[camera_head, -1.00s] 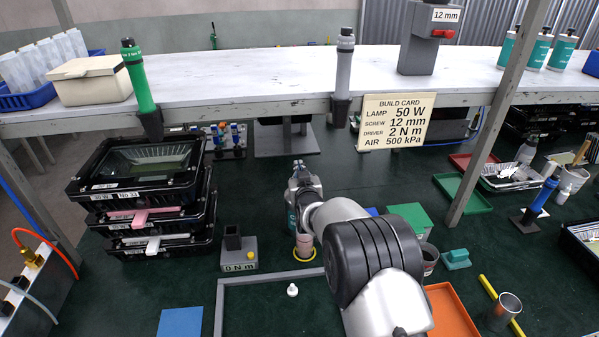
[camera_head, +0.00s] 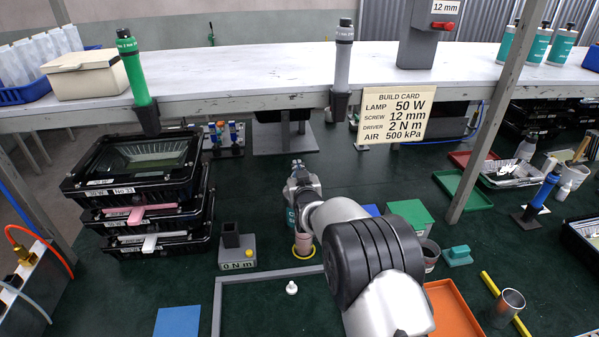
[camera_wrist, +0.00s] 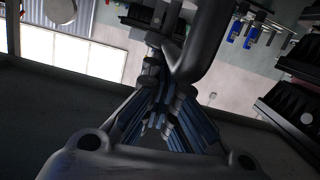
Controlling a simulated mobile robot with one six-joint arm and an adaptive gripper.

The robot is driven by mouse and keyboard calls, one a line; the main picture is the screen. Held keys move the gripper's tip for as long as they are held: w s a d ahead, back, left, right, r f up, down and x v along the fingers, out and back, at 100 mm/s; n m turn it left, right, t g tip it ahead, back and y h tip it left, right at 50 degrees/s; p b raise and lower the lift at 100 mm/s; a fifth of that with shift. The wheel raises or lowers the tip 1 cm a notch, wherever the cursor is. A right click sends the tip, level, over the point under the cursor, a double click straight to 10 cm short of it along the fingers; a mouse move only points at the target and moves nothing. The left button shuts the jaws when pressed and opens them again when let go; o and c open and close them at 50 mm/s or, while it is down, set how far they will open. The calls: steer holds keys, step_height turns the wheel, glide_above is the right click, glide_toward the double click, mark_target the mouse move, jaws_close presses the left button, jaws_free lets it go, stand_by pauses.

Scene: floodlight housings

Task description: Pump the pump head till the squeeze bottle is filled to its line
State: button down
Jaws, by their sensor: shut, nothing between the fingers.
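The squeeze bottle (camera_head: 304,244), a small pinkish cylinder, stands upright in a yellow ring on the green mat in the head view. Just behind it stands a pump bottle, of which a teal label edge (camera_head: 291,217) shows. My gripper (camera_head: 299,182) is over the pump bottle and hides its pump head in the head view. In the wrist view my gripper's fingers (camera_wrist: 165,112) are together and hold nothing. A dark curved part beside them may be the pump head; I cannot tell whether they touch it. The fill level and line are too small to read.
A white cap (camera_head: 291,287) lies in front of the bottle. A grey block marked 0 N m (camera_head: 238,256) stands left, beside stacked black housings (camera_head: 140,195). A green box (camera_head: 411,219) and orange tray (camera_head: 452,310) lie right. The shelf edge (camera_head: 240,106) runs behind.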

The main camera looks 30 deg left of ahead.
steer(key=s+d+r+p, duration=0.2)
steer(key=s+d+r, duration=0.3)
steer(key=s, duration=0.3)
steer(key=shift+d, duration=0.6)
steer(key=shift+r, duration=0.15)
steer(key=b+x, duration=0.1)
steer(key=x, duration=0.4)
steer(key=b+x, duration=0.1)
steer(key=x, duration=0.3)
steer(key=shift+w+a+f+b, duration=0.1)
steer(key=shift+w+f+b, duration=0.2)
steer(key=shift+w, duration=0.05)
steer(key=shift+w+f, duration=0.1)
steer(key=shift+f, duration=0.8)
steer(key=shift+f+b, duration=0.1)
steer(key=shift+b, duration=0.25)
